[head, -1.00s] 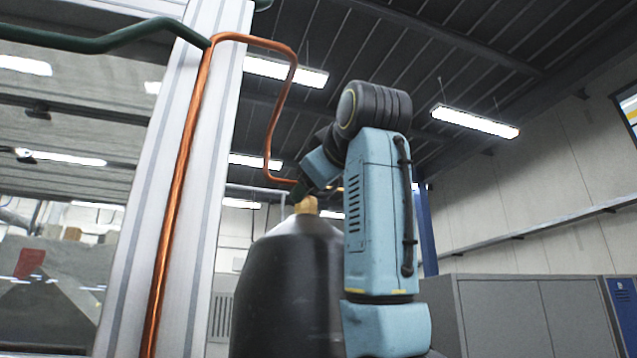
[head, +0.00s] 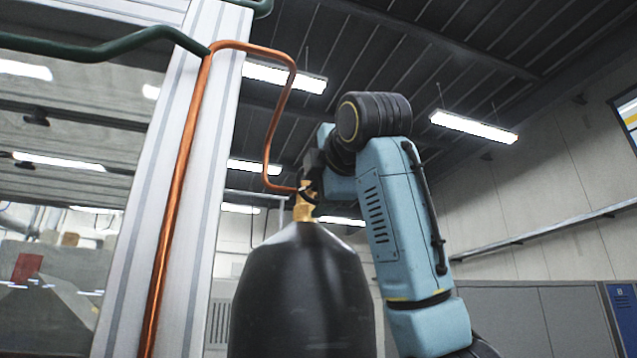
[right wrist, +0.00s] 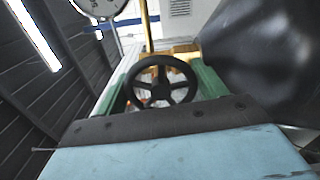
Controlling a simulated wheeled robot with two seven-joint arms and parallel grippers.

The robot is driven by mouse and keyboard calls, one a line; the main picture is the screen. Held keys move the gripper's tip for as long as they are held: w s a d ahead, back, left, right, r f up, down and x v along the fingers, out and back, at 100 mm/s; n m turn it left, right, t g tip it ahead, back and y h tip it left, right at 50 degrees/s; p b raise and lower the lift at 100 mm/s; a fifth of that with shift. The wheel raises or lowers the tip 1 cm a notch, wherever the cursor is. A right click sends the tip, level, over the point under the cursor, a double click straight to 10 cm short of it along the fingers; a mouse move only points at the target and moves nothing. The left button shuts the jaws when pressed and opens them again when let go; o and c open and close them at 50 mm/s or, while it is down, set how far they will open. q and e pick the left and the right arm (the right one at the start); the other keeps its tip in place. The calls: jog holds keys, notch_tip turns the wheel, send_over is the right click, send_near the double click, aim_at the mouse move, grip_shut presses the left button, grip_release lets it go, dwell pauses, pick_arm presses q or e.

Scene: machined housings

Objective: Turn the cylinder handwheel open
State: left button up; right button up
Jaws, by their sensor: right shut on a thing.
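The dark gas cylinder (head: 302,295) stands upright in the middle of the head view, with a brass valve (head: 304,210) on its top. The black handwheel (right wrist: 161,82) shows with its spokes in the right wrist view, between the green fingers of my right gripper (right wrist: 160,88). The fingers are closed on its rim from both sides. In the head view my right gripper (head: 309,180) is at the valve, small and dark, and I cannot make out the wheel there. My left gripper is not in view.
A copper pipe (head: 181,200) runs down a white post (head: 205,190) and bends over to the valve, close to my right gripper. A round gauge (right wrist: 97,5) sits at the top of the right wrist view. Grey cabinets (head: 545,315) stand at the right.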

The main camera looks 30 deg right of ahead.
jog(key=n, duration=0.2)
jog(key=n+p, duration=0.2)
jog(key=n, duration=0.1)
jog(key=shift+r+n, duration=0.25)
jog(key=shift+n, duration=0.05)
jog(key=shift+a+f+n+p, duration=0.1)
jog(key=shift+n+p, duration=0.85)
jog(key=shift+n, duration=1.35)
jog(key=o, duration=1)
jog(key=shift+c, duration=0.2)
jog(key=b+v, duration=0.4)
jog(key=v, duration=0.9)
jog(key=shift+s, duration=0.25)
